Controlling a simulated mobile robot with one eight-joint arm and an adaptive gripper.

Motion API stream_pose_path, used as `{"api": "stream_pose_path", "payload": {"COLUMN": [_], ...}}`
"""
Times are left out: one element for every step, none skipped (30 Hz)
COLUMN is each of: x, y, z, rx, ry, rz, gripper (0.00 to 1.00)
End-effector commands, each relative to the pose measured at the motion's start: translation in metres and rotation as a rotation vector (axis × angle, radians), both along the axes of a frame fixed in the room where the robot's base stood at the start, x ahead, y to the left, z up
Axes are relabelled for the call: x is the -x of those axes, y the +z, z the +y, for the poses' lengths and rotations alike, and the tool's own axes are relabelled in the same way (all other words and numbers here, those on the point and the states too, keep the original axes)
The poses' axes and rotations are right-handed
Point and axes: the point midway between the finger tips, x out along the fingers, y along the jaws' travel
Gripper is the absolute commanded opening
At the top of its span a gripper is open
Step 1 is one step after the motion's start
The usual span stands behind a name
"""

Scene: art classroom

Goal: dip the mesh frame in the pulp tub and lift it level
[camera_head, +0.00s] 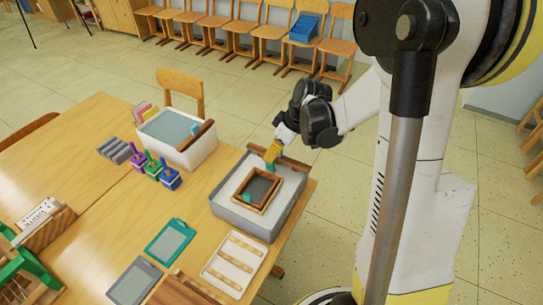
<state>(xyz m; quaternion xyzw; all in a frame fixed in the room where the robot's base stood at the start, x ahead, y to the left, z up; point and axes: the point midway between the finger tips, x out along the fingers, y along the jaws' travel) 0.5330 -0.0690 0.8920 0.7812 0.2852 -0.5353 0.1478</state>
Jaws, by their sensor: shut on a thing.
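The mesh frame (260,188) is a small brown wooden rectangle with a dark mesh centre and a teal spot at its lower edge. It is within the rim of the grey tub (239,225), which holds a pale, whitish fill. It looks roughly level; I cannot tell whether it touches the fill or is just above it. My gripper (273,153) comes from the upper right, over the tub's back side. It is shut at the frame's far side, by a yellow and teal piece. The exact contact is too small to see.
A white tub (194,153) with grey-blue fill stands behind left. A teal-framed screen (169,241), a grey board (135,282) and a slatted white tray (235,262) lie in front. Bare table (95,215) shows left.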

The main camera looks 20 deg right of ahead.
Motion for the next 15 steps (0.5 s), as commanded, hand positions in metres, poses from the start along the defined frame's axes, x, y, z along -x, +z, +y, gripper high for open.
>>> {"api": "stream_pose_path", "payload": {"x": [0.000, 0.000, 0.000, 0.000, 0.000, 0.000, 0.000, 0.000, 0.000, 0.000, 0.000, 0.000, 0.000, 0.000, 0.000], "y": [0.005, 0.006, 0.009, 0.010, 0.012, 0.014, 0.016, 0.017, 0.020, 0.021, 0.023, 0.025, 0.027, 0.028, 0.030], "z": [0.000, 0.000, 0.000, 0.000, 0.000, 0.000, 0.000, 0.000, 0.000, 0.000, 0.000, 0.000, 0.000, 0.000, 0.000], "rx": [0.000, 0.000, 0.000, 0.000, 0.000, 0.000, 0.000, 0.000, 0.000, 0.000, 0.000, 0.000, 0.000, 0.000, 0.000], "ry": [0.000, 0.000, 0.000, 0.000, 0.000, 0.000, 0.000, 0.000, 0.000, 0.000, 0.000, 0.000, 0.000, 0.000, 0.000], "rz": [0.000, 0.000, 0.000, 0.000, 0.000, 0.000, 0.000, 0.000, 0.000, 0.000, 0.000, 0.000, 0.000, 0.000, 0.000], "gripper": [0.00, 0.00, 0.00, 0.00, 0.00, 0.00, 0.00, 0.00, 0.00, 0.00, 0.00, 0.00, 0.00, 0.00, 0.00]}}
